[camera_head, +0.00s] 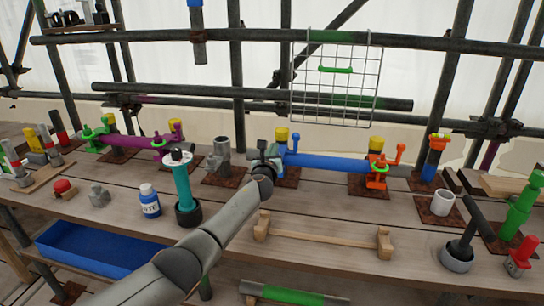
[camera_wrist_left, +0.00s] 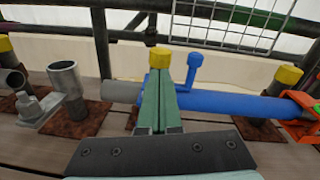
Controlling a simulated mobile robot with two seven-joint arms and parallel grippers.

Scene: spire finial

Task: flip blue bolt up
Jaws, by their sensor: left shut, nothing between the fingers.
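The blue bolt (camera_head: 295,142) stands up from the blue clamp at the left end of the blue pipe (camera_head: 330,164). In the left wrist view the blue bolt (camera_wrist_left: 194,66) has a round knob on top and points upward. My left gripper (camera_head: 266,155) is just left of the clamp. In the left wrist view its green fingers (camera_wrist_left: 161,90) are pressed together, empty, and cover part of the blue clamp just left of the bolt. I cannot tell whether they touch it. My right gripper is not in view.
An orange clamp (camera_head: 378,171) holds the pipe's right end. A grey metal fitting (camera_head: 219,158) and a teal cylinder (camera_head: 181,178) stand left of my gripper. A wire rack (camera_head: 335,84) hangs behind. A wooden cradle (camera_head: 320,234) lies in front.

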